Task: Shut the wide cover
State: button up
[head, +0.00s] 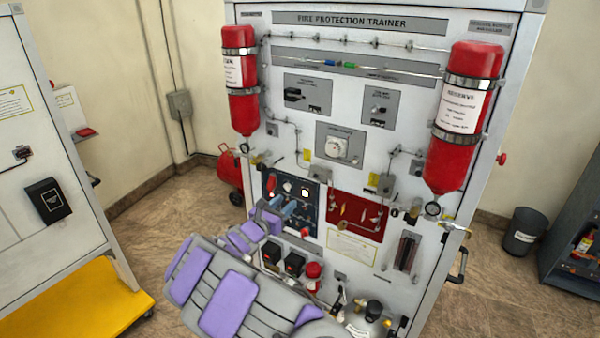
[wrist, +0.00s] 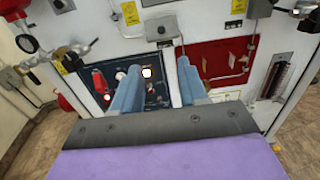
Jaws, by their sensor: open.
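The dark blue control panel (head: 311,190) is low on the left of the white trainer front. A red cover (head: 271,185) stands out at its upper left; it also shows in the wrist view (wrist: 98,80), left of my fingers. It looks raised, but its hinge is too small to make out. I cannot tell for certain that it is the wide cover. My gripper (head: 287,207) is open in front of the blue panel. In the wrist view its two blue fingers (wrist: 157,82) are apart with nothing between them. They hide part of the panel.
A red panel (head: 356,214) with pipes is right of the blue one. Red cylinders (head: 240,80) (head: 466,115) hang on both sides. Black boxes (head: 294,263) and a red knob (head: 313,270) sit below. A white cabinet (head: 45,150) stands at left; floor shows between.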

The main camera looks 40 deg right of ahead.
aim_at(315, 177)
jog(key=p+x, duration=0.1)
jog(key=x, duration=1.6)
jog(key=shift+d+f, duration=0.15)
jog(key=shift+d, duration=0.15)
jog(key=shift+c, duration=0.3)
grip_shut()
